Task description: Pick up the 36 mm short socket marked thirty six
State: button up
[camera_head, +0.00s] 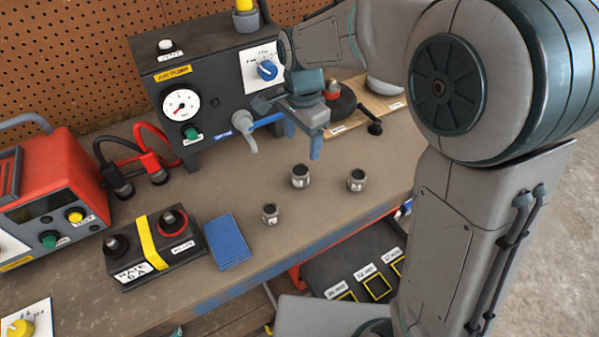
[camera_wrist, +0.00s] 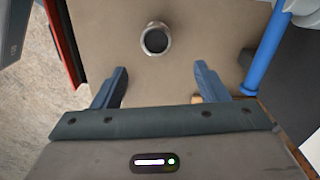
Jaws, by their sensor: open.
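Three short dark-topped metal sockets stand upright on the bench: a smaller one at the left (camera_head: 270,214), one in the middle (camera_head: 299,177) and one at the right (camera_head: 356,181). Their size marks are too small to read, so I cannot tell which is the 36 mm. My gripper (camera_head: 303,140) is open and empty, above the bench and behind the middle and right sockets. In the wrist view, one socket (camera_wrist: 155,39) shows its round dark bore beyond the spread fingertips of my gripper (camera_wrist: 160,75), roughly centred between them and touching neither.
A black gauge panel (camera_head: 205,90) with a blue-handled valve pipe (camera_head: 262,123) stands behind. A battery (camera_head: 150,245), a blue booklet (camera_head: 227,242) and a red charger (camera_head: 50,190) are at left. A dark tray with yellow-outlined, labelled squares (camera_head: 378,287) sits below the bench's front edge.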

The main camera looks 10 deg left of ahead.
aim_at(301, 169)
notch_tip(301, 169, down, 3)
jog(key=shift+w+d+r, duration=0.1)
jog(key=shift+d+r, duration=0.05)
jog(key=shift+r, duration=0.05)
jog(key=f, duration=0.2)
jog(key=s+f, duration=0.1)
jog(key=f, duration=0.1)
jog(key=shift+a+f+p, duration=0.2)
jog(key=shift+f+p, duration=0.05)
jog(key=shift+p, duration=0.05)
jog(key=shift+f, duration=0.6)
jog(key=c, duration=1.2)
